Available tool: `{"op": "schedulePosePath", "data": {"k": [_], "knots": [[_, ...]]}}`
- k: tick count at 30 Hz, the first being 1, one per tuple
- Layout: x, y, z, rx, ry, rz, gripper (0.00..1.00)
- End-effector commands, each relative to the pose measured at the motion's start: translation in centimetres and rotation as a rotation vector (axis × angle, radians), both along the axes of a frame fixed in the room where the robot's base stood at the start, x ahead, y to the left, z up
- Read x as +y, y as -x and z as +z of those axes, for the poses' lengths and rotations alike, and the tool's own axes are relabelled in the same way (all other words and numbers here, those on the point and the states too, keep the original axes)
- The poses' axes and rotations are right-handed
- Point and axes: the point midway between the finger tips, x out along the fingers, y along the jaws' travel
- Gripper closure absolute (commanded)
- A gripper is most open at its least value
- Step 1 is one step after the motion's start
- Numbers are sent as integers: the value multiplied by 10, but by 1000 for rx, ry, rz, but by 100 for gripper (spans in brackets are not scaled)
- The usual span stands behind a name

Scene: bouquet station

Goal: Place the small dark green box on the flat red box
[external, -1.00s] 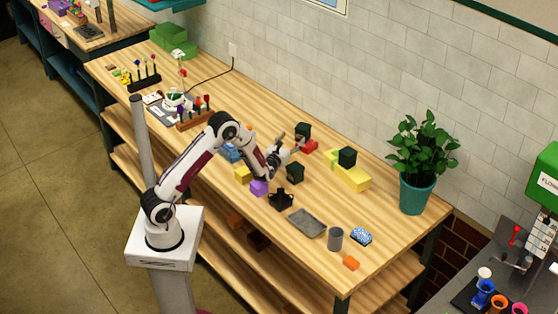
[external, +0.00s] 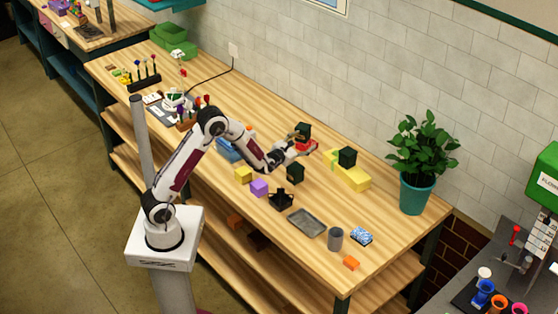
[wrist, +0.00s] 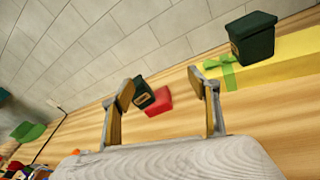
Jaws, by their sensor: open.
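The flat red box (external: 309,145) lies near the wall side of the bench; it also shows in the wrist view (wrist: 160,102). A small dark green box (external: 302,129) is at the red box, overlapping its back left edge; it also shows in the wrist view (wrist: 143,93). I cannot tell whether it rests on it or behind it. A second dark green box (external: 347,156) sits on the yellow box, and a third (external: 295,173) stands on the bench. My gripper (wrist: 163,93) is open and empty, its fingers on either side of the red box in the wrist view.
The yellow box (external: 347,176) with a green ribbon lies to the right of the red box. Purple (external: 259,187) and yellow (external: 243,175) blocks and a black holder (external: 281,199) stand nearer the front. A grey tray (external: 307,222) and plant pot (external: 415,194) are further right.

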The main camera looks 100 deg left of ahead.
Motion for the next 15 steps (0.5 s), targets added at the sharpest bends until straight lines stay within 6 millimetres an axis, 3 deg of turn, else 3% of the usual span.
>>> {"op": "schedulePosePath", "data": {"k": [6, 15], "knots": [[-59, -23, 29, 230, -76, -184, 39], [-149, -33, 60, 548, -247, -466, 39]]}}
